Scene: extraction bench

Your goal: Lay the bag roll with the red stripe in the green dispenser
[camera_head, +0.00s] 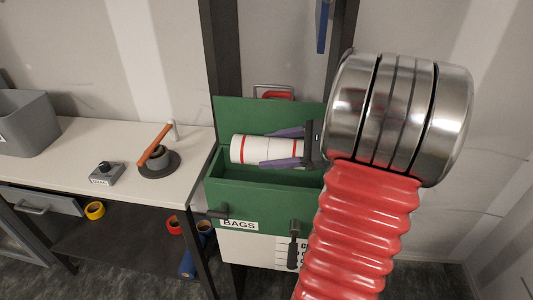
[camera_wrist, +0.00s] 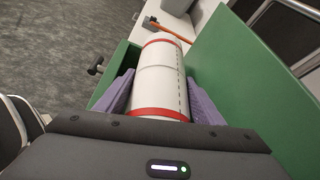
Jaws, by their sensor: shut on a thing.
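The bag roll (camera_head: 251,149) is white with red stripes and lies sideways over the opening of the green dispenser (camera_head: 255,207), which is marked BAGS. My gripper (camera_head: 282,147) has purple fingers shut on the roll from the right, one along each side. In the wrist view the roll (camera_wrist: 158,78) points away between the fingers (camera_wrist: 158,92), with a red band near each end and a dashed line along it. The dispenser's tall green back wall (camera_wrist: 245,70) is on the right there. I cannot tell whether the roll touches the dispenser's floor.
A white bench (camera_head: 100,165) on the left holds a grey bin (camera_head: 26,124), a small labelled box (camera_head: 106,173) and a dark round base with an orange handle (camera_head: 154,146). Coloured tape rolls lie on the shelf below. A dark post rises behind the dispenser.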

